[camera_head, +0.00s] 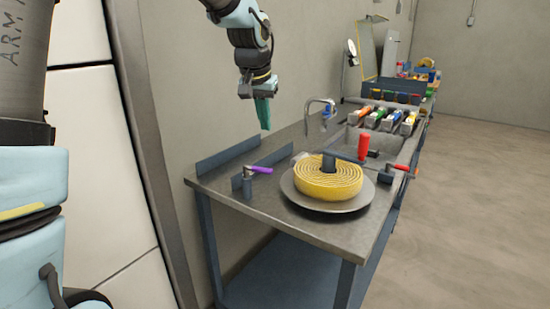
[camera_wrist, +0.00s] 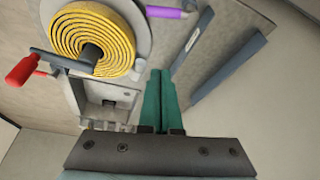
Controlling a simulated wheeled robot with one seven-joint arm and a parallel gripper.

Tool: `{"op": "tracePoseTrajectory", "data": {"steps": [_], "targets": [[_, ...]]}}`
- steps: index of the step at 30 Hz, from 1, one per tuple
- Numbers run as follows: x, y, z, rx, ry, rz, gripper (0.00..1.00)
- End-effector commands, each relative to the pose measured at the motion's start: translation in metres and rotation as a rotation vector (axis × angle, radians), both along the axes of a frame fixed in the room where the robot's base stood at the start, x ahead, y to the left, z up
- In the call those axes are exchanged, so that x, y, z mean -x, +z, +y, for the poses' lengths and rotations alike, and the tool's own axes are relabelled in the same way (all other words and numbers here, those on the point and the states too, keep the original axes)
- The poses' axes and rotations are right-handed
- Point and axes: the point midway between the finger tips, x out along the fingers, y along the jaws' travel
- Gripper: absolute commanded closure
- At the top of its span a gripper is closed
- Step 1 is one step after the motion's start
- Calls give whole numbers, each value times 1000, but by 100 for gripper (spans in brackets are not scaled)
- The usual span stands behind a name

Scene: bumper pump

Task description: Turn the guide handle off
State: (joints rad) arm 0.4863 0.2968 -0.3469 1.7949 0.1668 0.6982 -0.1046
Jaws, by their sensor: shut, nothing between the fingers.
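My gripper (camera_head: 263,126) hangs above the back of the workbench in the head view, with its green fingers pointing down. In the wrist view the two fingers (camera_wrist: 160,75) lie side by side, shut with nothing between them. A small purple handle (camera_head: 261,169) sits on a grey bracket on the bench, below my gripper and apart from it. It also shows at the top of the wrist view (camera_wrist: 164,12). A red upright handle (camera_head: 363,146) stands on a dark crank arm by the coil; it also shows in the wrist view (camera_wrist: 21,72). Which one is the guide handle is not marked.
A yellow coiled hose (camera_head: 330,182) lies on a round grey plate (camera_head: 326,203) on the bench (camera_head: 240,200). A sink with a tap (camera_head: 322,104) and several coloured handles are farther back. A low grey rail (camera_head: 228,156) runs along the wall side. The floor at right is clear.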

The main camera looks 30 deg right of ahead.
Motion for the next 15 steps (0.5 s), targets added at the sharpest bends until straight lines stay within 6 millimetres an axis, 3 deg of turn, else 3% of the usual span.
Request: {"op": "tracePoseTrajectory", "data": {"steps": [7, 15], "targets": [[1, -19, -2, -12, 1, 25, 100], [-12, -70, -16, -13, 1, 26, 100]]}}
